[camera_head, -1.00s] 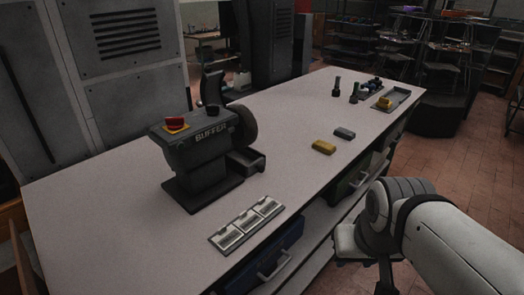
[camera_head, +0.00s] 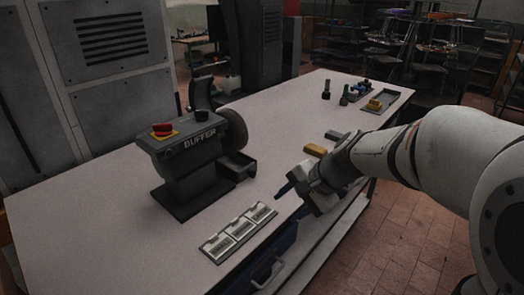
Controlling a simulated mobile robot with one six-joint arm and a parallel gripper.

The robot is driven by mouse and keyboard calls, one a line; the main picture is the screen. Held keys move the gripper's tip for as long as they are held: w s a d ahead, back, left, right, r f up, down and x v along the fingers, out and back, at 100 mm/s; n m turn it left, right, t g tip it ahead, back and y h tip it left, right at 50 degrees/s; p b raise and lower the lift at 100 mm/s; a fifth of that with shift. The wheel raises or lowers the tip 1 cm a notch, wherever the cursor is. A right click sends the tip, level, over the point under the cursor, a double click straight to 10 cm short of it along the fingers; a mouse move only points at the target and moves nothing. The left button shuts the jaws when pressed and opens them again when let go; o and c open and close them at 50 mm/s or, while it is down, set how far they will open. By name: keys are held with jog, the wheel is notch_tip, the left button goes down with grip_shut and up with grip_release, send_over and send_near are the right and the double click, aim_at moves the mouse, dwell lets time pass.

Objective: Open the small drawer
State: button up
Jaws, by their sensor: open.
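A blue drawer front with a light handle (camera_head: 268,272) sits under the table's front edge, at the bottom of the view, partly cut off. A small dark open-topped tray (camera_head: 238,166) sticks out from the buffer (camera_head: 190,160), below its wheel. I cannot tell which of these is the small drawer. My gripper (camera_head: 290,196) is above the table's front edge, right of the tray and above and to the right of the blue drawer. It is open and seems empty, apart from both. The gripper and arm hide part of the table's front and the shelf below.
A metal plate with three panels (camera_head: 238,232) lies near the front edge. A yellow block (camera_head: 315,150) and a grey block (camera_head: 337,135) lie just behind my gripper. A tray (camera_head: 380,101) and small bottles stand at the far end. The table's left part is clear.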

jog(key=w+a+f+m+t+y, duration=0.1)
jog(key=w+a+f+m+y, duration=0.15)
jog(key=w+m, duration=0.4)
jog(key=w+a+f+m+t+y, duration=0.1)
jog(key=w+a+f+m, duration=0.2)
jog(key=w, duration=0.7)
jog(key=m+t, duration=0.4)
jog(key=m, duration=0.4)
send_near(254, 174)
jog(key=shift+w+a+f+y, duration=0.35)
jog(key=shift+w+a+f, duration=0.2)
jog(key=shift+w, duration=0.15)
jog(key=p+x, duration=0.1)
jog(key=x, duration=0.6)
jog(key=shift+w+a+f+p, duration=0.1)
jog(key=shift+w+f+p, duration=0.05)
jog(key=shift+p, duration=0.15)
jog(key=shift+c, duration=0.2)
grip_shut()
